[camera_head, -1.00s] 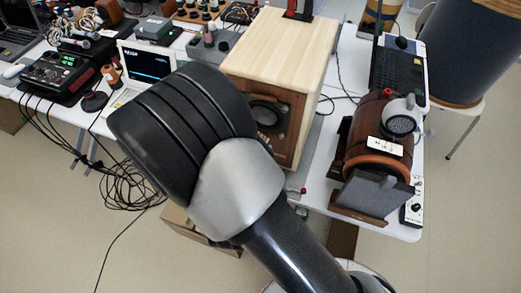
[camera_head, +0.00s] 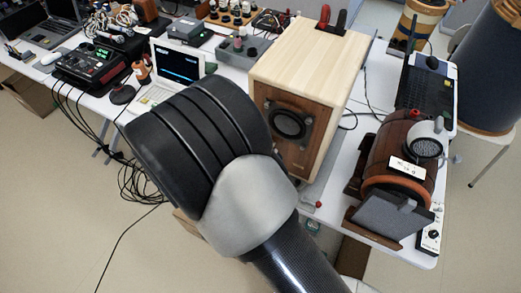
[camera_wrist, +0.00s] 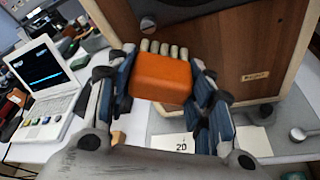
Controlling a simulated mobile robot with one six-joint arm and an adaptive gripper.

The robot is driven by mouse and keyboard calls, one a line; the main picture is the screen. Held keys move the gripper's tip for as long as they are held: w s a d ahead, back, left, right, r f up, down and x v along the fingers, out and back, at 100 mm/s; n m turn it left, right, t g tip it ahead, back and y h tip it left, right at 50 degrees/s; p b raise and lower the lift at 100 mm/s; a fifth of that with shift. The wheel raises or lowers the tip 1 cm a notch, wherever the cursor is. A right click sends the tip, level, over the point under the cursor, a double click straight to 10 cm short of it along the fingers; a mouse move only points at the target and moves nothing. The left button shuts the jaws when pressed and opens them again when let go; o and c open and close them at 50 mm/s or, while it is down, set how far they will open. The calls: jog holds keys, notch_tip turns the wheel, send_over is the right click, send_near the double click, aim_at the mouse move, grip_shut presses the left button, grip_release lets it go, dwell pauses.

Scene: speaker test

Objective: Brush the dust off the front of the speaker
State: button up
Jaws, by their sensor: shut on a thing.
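The speaker (camera_head: 303,62) is a wooden box with a pale top and brown front, standing on the table. In the head view its round black driver (camera_head: 288,123) shows, and my arm hides the front's lower left. In the wrist view the brown front (camera_wrist: 255,50) fills the upper right. My gripper (camera_wrist: 165,76) is shut on a brush (camera_wrist: 160,79) with an orange block body and pale tufts pointing towards the speaker. The tufts overlap the front's lower edge in the picture; I cannot tell whether they touch it. Dust is not clearly visible.
A white laptop (camera_wrist: 45,77) is left of the speaker. A card marked 20 (camera_wrist: 182,144) lies below the brush. A brown barrel-shaped device (camera_head: 393,150) stands to the right. Cables hang at the left.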

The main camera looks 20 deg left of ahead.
jog(key=s, duration=0.6)
jog(key=shift+a, duration=0.25)
jog(key=shift+s, duration=0.15)
jog(key=s, duration=0.2)
jog(key=shift+s+a, duration=0.1)
jog(key=shift+s, duration=0.25)
